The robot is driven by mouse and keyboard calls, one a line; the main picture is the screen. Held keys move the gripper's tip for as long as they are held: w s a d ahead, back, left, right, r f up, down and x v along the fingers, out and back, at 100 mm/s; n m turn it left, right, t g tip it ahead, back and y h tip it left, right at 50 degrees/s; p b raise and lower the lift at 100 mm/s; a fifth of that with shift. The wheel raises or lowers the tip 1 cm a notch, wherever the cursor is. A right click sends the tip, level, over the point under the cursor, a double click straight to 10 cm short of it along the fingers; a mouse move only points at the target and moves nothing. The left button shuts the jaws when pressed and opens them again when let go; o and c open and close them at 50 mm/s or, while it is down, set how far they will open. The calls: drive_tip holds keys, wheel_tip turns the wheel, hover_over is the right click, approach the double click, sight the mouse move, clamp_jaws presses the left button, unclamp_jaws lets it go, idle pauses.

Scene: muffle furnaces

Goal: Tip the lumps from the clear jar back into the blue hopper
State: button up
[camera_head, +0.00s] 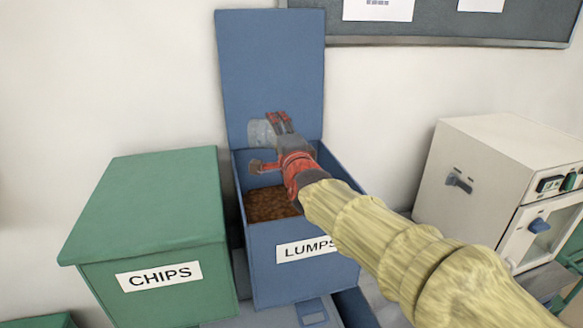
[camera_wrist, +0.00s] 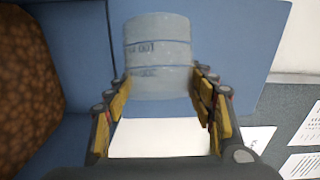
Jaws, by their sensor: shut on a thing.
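The blue hopper (camera_head: 266,264), labelled LUMPS, stands with its lid (camera_head: 268,65) raised against the wall. Brown lumps (camera_head: 270,204) lie inside it, and they also show at the left of the wrist view (camera_wrist: 27,85). My gripper (camera_head: 277,123) is over the hopper's opening, in front of the lid. It is shut on the clear jar (camera_head: 261,133), whose sides are between the fingers in the wrist view (camera_wrist: 158,50). The jar looks tipped onto its side, with the wrist view rolled. I see no brown lumps in the jar. Its mouth is not clear.
A green bin (camera_head: 150,205) labelled CHIPS, lid closed, stands close at the hopper's left. A white furnace (camera_head: 480,185) stands to the right. A grey notice board (camera_head: 450,25) hangs on the wall above right. My arm crosses the hopper's right front corner.

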sight(267, 139)
drive_tip(key=shift+a+n+g+h+p, duration=0.25)
drive_tip(key=shift+n+p, duration=0.4)
drive_tip(key=shift+p, duration=1.35)
drive_tip(key=shift+a+n+g+h+p, duration=0.25)
drive_tip(key=shift+n+p, duration=0.4)
drive_tip(key=shift+p, duration=1.35)
drive_tip(key=shift+f, duration=0.25)
drive_tip(key=n+p, duration=0.1)
drive_tip(key=p, duration=0.3)
drive_tip(key=shift+a+r, duration=0.1)
drive_tip(key=shift+a, duration=0.05)
drive_tip(key=n+p, duration=0.1)
drive_tip(key=p, duration=0.3)
drive_tip(key=n+g+p, duration=0.1)
drive_tip(key=p, duration=0.3)
drive_tip(key=shift+w+a+f+h, duration=0.1)
drive_tip(key=shift+a+f+h, duration=0.2)
drive_tip(key=shift+a+h, duration=0.1)
drive_tip(key=shift+f, duration=0.25)
drive_tip(key=shift+r+n+p, duration=0.2)
drive_tip(key=shift+n+p, duration=0.1)
drive_tip(key=shift+p, duration=0.9)
drive_tip(key=n+h+p, duration=0.1)
drive_tip(key=p, duration=0.3)
drive_tip(key=n+g+p, duration=0.1)
drive_tip(key=p, duration=0.3)
drive_tip(key=shift+a+f+h, duration=0.2)
drive_tip(key=shift+a+h, duration=0.05)
drive_tip(key=shift+h, duration=0.15)
